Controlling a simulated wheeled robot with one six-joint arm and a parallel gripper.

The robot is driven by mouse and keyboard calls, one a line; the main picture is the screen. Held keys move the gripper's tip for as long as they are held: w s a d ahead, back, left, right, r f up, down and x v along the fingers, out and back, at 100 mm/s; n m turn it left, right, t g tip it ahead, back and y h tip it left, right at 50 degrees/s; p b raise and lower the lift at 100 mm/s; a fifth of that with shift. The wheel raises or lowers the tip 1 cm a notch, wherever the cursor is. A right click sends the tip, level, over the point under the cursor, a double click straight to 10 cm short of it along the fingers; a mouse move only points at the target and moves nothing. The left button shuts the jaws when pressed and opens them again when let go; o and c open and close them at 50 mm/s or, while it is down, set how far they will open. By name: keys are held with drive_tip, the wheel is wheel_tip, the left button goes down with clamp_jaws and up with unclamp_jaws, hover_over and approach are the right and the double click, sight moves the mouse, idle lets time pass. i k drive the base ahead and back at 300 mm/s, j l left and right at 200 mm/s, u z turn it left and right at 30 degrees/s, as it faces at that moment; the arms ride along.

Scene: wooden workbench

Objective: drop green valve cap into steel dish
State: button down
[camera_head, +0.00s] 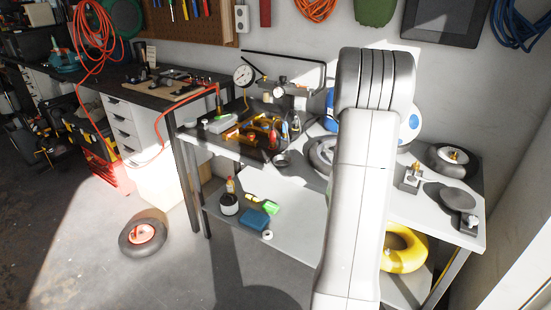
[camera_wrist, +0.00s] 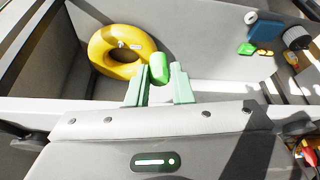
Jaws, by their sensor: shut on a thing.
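My gripper (camera_wrist: 160,82) has pale green fingers closed on a bright green valve cap (camera_wrist: 158,68), which shows at the fingertips in the wrist view. In the head view my arm hides the gripper and the cap. A small round metal dish (camera_head: 281,160), which looks like the steel dish, sits on the bench top left of my arm. I cannot make out the dish in the wrist view.
The bench (camera_head: 440,226) holds a tray of yellow and red items (camera_head: 250,132), a dark tyre (camera_head: 455,163) and small metal blocks. A yellow ring (camera_head: 404,248) and a blue box (camera_head: 255,220) lie on the lower shelf.

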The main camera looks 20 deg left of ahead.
sight(281, 165)
drive_tip(key=j+z, duration=0.3)
drive_tip(key=j, duration=1.8)
drive_tip(key=i, duration=0.05)
